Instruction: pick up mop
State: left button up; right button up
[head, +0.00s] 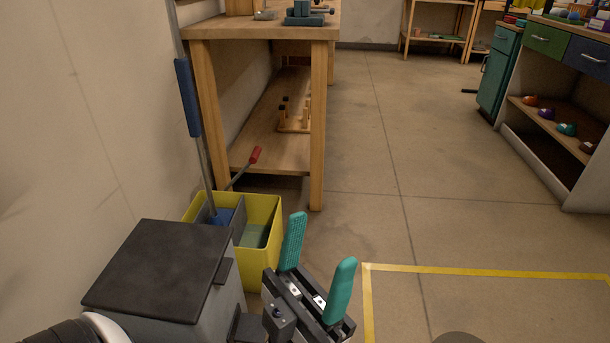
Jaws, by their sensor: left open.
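The mop (187,97) stands upright, leaning near the wall, with a grey pole and a blue grip sleeve. Its lower end goes down into a yellow bucket (262,204), where a blue part shows. The mop's head is mostly hidden in the bucket. My left gripper (318,265) is open and empty, with its teal fingers pointing up. It is in front of the bucket and to its right in the picture, apart from the mop pole. My right gripper is not in view.
A wooden workbench (318,120) stands right behind the bucket, with a red-handled tool (255,155) leaning near its lower shelf. The wall is close on the left. Open floor (400,220) lies to the right, with a yellow floor line (480,270). A cabinet (540,150) stands far right.

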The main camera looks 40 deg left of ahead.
aim_at(219, 216)
jog(key=u, duration=1.8)
jog(key=i+l+u, duration=0.1)
jog(key=i+l, duration=0.2)
jog(key=i+l+u, duration=0.15)
jog(key=l, duration=0.25)
jog(key=i+u, duration=0.1)
jog(key=u, duration=1.3)
jog(key=i+l, duration=0.15)
jog(key=l, duration=0.15)
